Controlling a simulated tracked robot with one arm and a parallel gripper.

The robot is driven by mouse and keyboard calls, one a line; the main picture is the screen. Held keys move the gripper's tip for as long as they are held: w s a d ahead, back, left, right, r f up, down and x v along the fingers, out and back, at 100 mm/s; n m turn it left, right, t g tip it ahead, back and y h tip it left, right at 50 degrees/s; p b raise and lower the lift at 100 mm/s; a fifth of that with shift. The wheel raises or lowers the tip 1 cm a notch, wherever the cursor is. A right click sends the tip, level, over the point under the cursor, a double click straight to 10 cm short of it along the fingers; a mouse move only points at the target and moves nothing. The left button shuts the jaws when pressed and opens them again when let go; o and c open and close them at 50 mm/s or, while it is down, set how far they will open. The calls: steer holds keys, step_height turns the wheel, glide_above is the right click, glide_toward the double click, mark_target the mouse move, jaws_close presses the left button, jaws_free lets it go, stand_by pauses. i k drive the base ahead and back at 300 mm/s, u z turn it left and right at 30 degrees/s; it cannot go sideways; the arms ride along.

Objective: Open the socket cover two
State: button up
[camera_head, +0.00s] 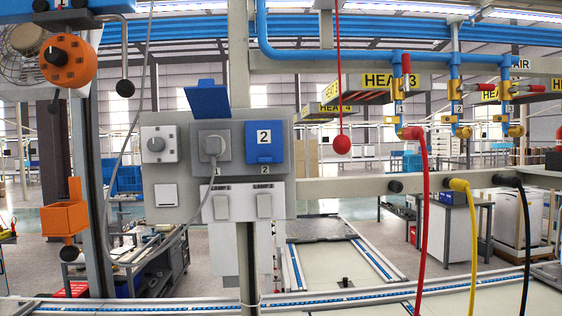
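Socket two has a blue cover (264,142) marked "2", shut flat against the grey panel (281,187) left of the picture's middle. Socket one, to its left, has its blue cover (207,98) raised, and a grey plug (214,147) with a cable sits in it. My gripper is not in view, so its state does not show.
A rotary switch (157,144) and a white rocker switch (166,195) are left of the sockets. Two lamp switches (243,206) are below. A red ball (341,145) hangs on a cord to the right. Red, yellow and black hoses hang farther right.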

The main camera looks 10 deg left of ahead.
mark_target(263, 139)
steer(key=z, duration=0.1)
steer(key=i, duration=1)
steer(key=z, duration=0.05)
